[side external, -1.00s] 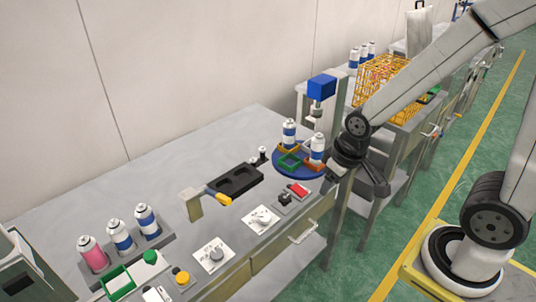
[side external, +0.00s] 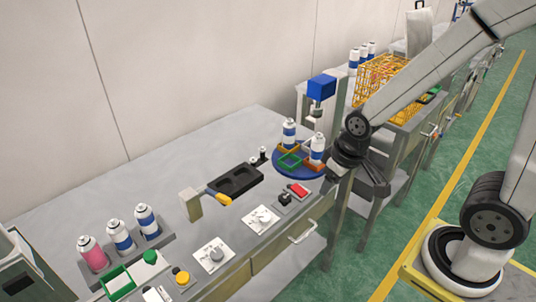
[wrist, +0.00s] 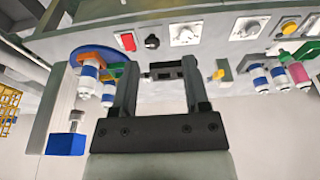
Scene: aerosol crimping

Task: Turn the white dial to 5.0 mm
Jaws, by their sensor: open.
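The white dial (side external: 262,217) sits on a white plate on the bench's front strip. It also shows upside down in the wrist view (wrist: 185,34), beyond the fingertips and a little right of them. Its setting is too small to read. A second, greyer dial (side external: 216,254) on a similar plate lies nearer the camera, and it also shows in the wrist view (wrist: 248,27). My gripper (wrist: 160,66) is open, with nothing between its fingers. In the side view it hangs by the bench's right front edge, clear of both dials.
A red button (side external: 299,188) and a black knob (side external: 285,199) lie between my gripper and the white dial. A blue turntable (side external: 298,174) with cans and a press with a blue head (side external: 321,87) stand behind. A yellow button (side external: 182,278) is at lower left.

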